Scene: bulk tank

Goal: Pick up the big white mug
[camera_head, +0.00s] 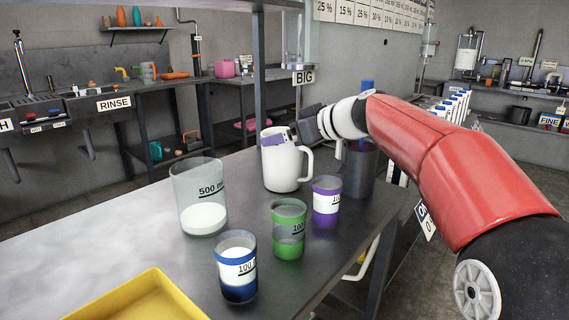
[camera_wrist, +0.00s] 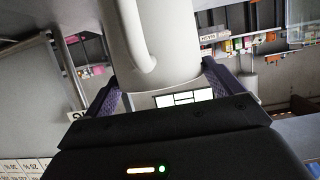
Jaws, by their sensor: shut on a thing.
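The big white mug (camera_head: 285,170) stands upright at the back of the grey metal table (camera_head: 120,235), its handle to the right. I cannot tell whether its base touches the table top. My gripper (camera_head: 277,140) reaches in from the right and is shut on the mug near its rim; one purple finger pad lies across the near side of its upper wall. In the wrist view the mug (camera_wrist: 168,40) fills the top middle, with a purple finger of my gripper (camera_wrist: 165,92) on each side and the handle at the left. The mug's inside is hidden.
A clear 500 beaker (camera_head: 200,205) with white contents stands left of the mug. Purple (camera_head: 327,205), green (camera_head: 288,240) and blue (camera_head: 237,280) banded cups stand in front. A dark grey container (camera_head: 360,172) is close on the right. A yellow tray (camera_head: 150,300) is nearest.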

